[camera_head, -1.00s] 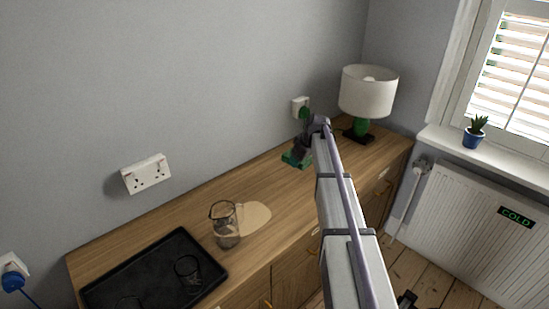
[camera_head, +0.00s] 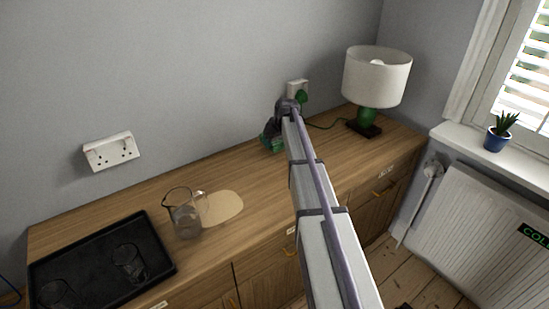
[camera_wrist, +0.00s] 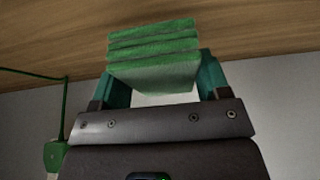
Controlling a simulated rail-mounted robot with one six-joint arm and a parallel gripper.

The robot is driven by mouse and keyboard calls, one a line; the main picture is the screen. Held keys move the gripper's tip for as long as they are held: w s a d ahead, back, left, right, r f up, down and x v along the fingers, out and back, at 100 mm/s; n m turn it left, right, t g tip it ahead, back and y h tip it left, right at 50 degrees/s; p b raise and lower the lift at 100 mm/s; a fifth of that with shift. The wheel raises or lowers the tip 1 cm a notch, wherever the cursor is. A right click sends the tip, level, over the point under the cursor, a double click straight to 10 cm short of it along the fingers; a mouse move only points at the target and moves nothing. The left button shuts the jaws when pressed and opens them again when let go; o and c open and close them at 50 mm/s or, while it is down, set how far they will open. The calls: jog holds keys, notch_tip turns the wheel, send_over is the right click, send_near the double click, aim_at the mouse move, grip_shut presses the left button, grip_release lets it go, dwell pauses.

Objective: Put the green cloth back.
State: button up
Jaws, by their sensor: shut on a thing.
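The green cloth (camera_wrist: 153,62) is a folded stack of several layers. In the wrist view it sits between the two teal fingers of my gripper (camera_wrist: 155,88), which is shut on it. In the head view my gripper (camera_head: 272,141) is over the back of the wooden sideboard (camera_head: 262,199), near the wall, with a bit of green showing at its tip. My arm hides part of it. I cannot tell whether the cloth touches the wood. A pale spill (camera_head: 222,208) lies on the sideboard, beside a glass jug (camera_head: 184,216).
A black tray (camera_head: 165,236) with glasses is at the left. A lamp (camera_head: 376,77) with a green base stands right of my gripper. Its green cord (camera_head: 330,126) runs to a plug (camera_head: 300,97) in the wall behind my gripper. Bare wood lies between the spill and my gripper.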

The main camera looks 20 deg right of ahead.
aim_at(275, 154)
notch_tip(275, 154, down, 4)
jog(key=b, duration=0.3)
jog(key=shift+f+b, duration=0.1)
jog(key=shift+b, duration=0.3)
jog(key=shift+d+r+p, duration=0.1)
jog(key=shift+r+p, duration=0.2)
jog(key=shift+r, duration=0.05)
jog(key=shift+f, duration=0.3)
jog(key=o, duration=0.8)
jog(key=shift+r, duration=0.1)
